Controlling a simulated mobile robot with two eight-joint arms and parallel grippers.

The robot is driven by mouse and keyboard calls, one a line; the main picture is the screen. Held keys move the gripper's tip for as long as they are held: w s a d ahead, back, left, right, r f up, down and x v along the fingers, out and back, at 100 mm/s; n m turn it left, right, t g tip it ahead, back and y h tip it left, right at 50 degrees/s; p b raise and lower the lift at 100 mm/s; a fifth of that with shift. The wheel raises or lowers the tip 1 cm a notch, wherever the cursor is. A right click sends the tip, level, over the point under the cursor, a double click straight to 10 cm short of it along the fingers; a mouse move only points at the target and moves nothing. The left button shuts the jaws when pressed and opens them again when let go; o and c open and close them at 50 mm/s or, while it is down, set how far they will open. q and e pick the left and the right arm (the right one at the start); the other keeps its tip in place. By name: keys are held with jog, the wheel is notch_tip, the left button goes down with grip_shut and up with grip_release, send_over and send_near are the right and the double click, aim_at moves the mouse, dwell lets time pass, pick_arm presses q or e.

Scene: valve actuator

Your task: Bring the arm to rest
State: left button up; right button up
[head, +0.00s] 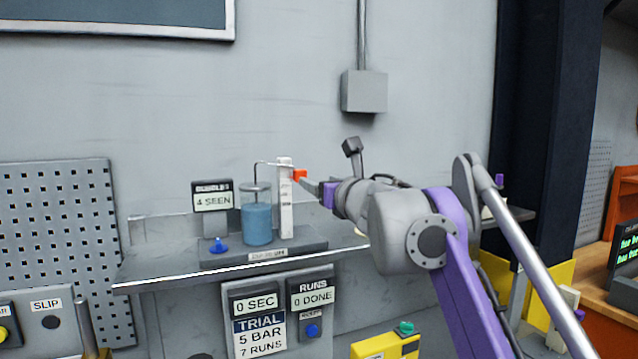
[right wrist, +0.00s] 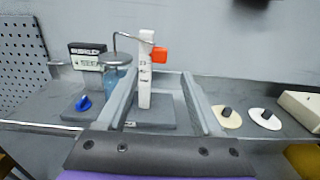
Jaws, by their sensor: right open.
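My right arm comes in from the right in the head view, with its gripper (head: 312,187) pointing left at the bench rig. The right wrist view shows the two grey fingers (right wrist: 160,88) spread wide and empty. A white upright post (head: 286,200) with an orange block (head: 299,175) on its side stands just beyond the fingertips. In the right wrist view the post (right wrist: 144,80) appears between the fingers; I cannot tell whether its base is between them. My left gripper is not in view.
A jar of blue liquid (head: 257,222), a "4 SEEN" display (head: 212,197) and a blue knob (head: 218,245) stand beside the post on the shelf (head: 150,270). Two discs with dark knobs (right wrist: 227,116) lie right of the fingers. A grey wall box (head: 364,91) hangs above.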

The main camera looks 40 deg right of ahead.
dwell(0.4)
jog(key=s+a+f+m+g, duration=0.2)
jog(key=s+a+f+m, duration=0.1)
jog(key=f+m, duration=0.6)
jog(key=s+a+f+m+g+h, duration=0.1)
jog(key=s+a+f+m+g, duration=0.1)
jog(key=f+m, duration=0.65)
jog(key=s+a+f+m+g, duration=0.25)
jog(key=f+m, duration=0.25)
jog(key=f, duration=0.8)
jog(key=s+a+f+m+g+y, duration=0.1)
jog(key=s+a+f+m, duration=0.2)
jog(key=s+a+f, duration=0.2)
jog(key=s+a+f+m+g+y, duration=0.2)
jog(key=s+a+f+m, duration=0.2)
jog(key=f, duration=0.8)
jog(key=s+a+f+m+g+y, duration=0.2)
jog(key=s+a+f+m, duration=0.1)
jog(key=s+a+f, duration=0.3)
jog(key=shift+s+f+m, duration=0.35)
jog(key=shift+s+f, duration=0.8)
jog(key=shift+s, duration=0.15)
